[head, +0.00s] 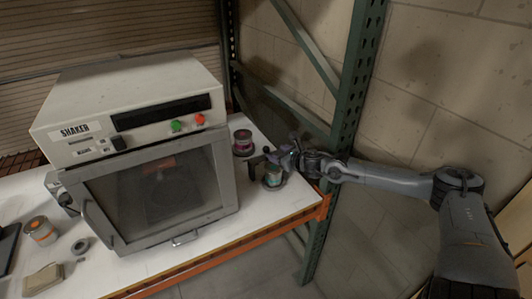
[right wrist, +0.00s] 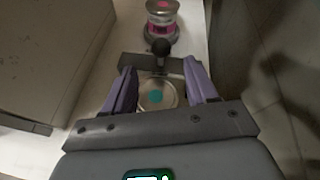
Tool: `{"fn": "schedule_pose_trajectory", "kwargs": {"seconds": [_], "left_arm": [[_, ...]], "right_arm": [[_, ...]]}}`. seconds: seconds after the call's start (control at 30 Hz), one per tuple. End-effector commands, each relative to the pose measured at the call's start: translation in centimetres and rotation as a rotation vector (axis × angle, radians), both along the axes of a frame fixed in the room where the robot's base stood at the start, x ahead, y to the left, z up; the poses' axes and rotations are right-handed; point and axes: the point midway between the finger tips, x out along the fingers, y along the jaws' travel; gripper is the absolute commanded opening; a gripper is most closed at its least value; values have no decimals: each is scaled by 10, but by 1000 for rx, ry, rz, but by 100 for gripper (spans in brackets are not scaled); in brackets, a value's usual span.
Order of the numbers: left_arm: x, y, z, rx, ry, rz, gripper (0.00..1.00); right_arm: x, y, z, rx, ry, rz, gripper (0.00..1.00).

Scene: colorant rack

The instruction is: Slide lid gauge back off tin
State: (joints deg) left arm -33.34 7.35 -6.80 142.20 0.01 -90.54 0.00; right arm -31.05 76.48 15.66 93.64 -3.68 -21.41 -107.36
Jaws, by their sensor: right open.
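The tin (head: 272,179) with a teal label stands near the right end of the white bench. In the right wrist view its round top (right wrist: 157,95), with a teal dot, shows between my fingers. The lid gauge (head: 257,160) is a dark bar with a knob; in the right wrist view its bar (right wrist: 140,63) and black knob (right wrist: 160,47) lie at the far edge of the tin's top. Whether it touches the lid I cannot tell. My right gripper (head: 285,157) is open above the tin, its purple-grey fingers (right wrist: 160,75) on either side. My left gripper is not in view.
A pink-labelled tin (head: 243,142) stands behind on the bench. The large shaker (head: 140,130) stands left of the tins. An orange-labelled tin (head: 40,231) and a beige block (head: 43,279) are at far left. A green rack post (head: 350,90) rises behind my right arm.

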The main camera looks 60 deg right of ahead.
Motion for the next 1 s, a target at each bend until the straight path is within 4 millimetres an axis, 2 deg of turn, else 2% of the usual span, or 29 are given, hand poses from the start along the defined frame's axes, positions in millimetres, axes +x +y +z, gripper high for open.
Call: {"fn": "schedule_pose_trajectory", "kwargs": {"seconds": [0.03,0.17,0.63,1.0], "left_arm": [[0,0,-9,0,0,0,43],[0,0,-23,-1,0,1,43],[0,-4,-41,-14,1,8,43],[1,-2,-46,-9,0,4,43]], "right_arm": [[5,-1,-4,-3,-2,1,57],[15,-8,-9,-5,-4,-3,57],[37,-16,-17,1,-6,-5,57],[61,-24,-25,4,-5,-4,57]]}}
